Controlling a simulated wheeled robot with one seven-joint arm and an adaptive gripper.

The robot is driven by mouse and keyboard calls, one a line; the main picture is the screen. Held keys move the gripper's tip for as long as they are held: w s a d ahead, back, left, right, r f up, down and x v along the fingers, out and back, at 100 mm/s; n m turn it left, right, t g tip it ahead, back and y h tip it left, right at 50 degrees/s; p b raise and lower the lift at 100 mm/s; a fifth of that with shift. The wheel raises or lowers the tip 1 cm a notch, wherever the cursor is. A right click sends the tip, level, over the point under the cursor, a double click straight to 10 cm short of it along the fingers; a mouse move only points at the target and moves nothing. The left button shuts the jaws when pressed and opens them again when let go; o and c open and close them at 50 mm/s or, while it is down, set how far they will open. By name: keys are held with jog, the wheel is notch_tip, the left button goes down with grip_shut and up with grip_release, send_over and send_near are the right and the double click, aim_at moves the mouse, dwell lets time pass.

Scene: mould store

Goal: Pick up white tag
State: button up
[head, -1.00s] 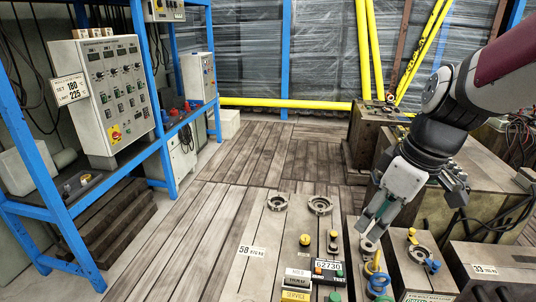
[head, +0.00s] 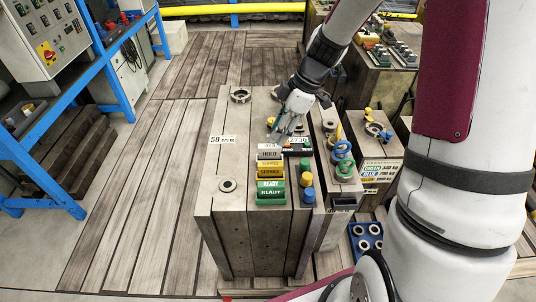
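The white tag (head: 268,153), marked HOLD, sits on top of the large mould block (head: 232,165), at the far end of a row of tags. A yellow SERVICE tag (head: 270,170) and a green READY tag (head: 270,191) follow it towards me. My gripper (head: 276,136) points down just beyond the white tag, above the block's far part. Its fingers look apart from the tag and I see nothing held, but their spacing is too small to make out.
A dark box with a number display (head: 298,143) stands right beside the white tag, partly behind my gripper. Yellow and blue knobs (head: 307,195) stand right of the tags. A metal ring (head: 240,96) lies at the block's far left. The wooden floor at left is clear.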

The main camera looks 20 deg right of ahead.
aim_at(270, 146)
jog(key=shift+b+x, duration=0.4)
jog(key=shift+x, duration=3.15)
jog(key=shift+d, duration=0.1)
grip_shut()
